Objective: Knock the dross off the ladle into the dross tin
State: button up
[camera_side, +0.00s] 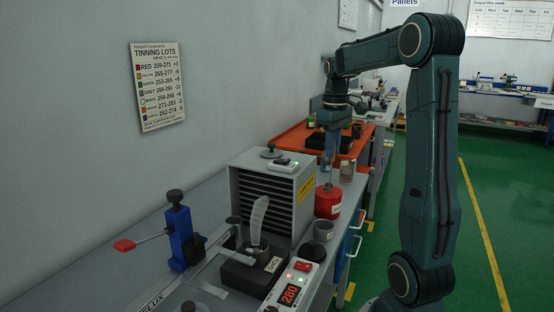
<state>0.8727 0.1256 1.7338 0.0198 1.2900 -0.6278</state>
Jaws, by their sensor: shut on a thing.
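My gripper (331,152) points down at the back of the bench. It is shut on the thin upright handle of the ladle (329,178). The ladle's lower end is at the mouth of a red tin (328,205) with a pale label, which seems to be the dross tin. The ladle's bowl is hidden or too small to make out, and I cannot tell whether it touches the rim. I cannot see any dross.
A grey louvred box (264,190) stands left of the red tin. In front are a small pot on a black base (250,272), a controller reading 280 (292,290) and a blue clamp stand (180,235). An orange tray (296,142) lies behind.

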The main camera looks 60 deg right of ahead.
send_over(329, 188)
notch_tip(329, 188, down, 5)
jog(key=shift+d+f, duration=0.1)
jog(key=shift+f, duration=0.1)
jog(key=shift+s+f, duration=0.1)
jog(key=shift+f, duration=5.15)
jog(key=shift+r, duration=0.15)
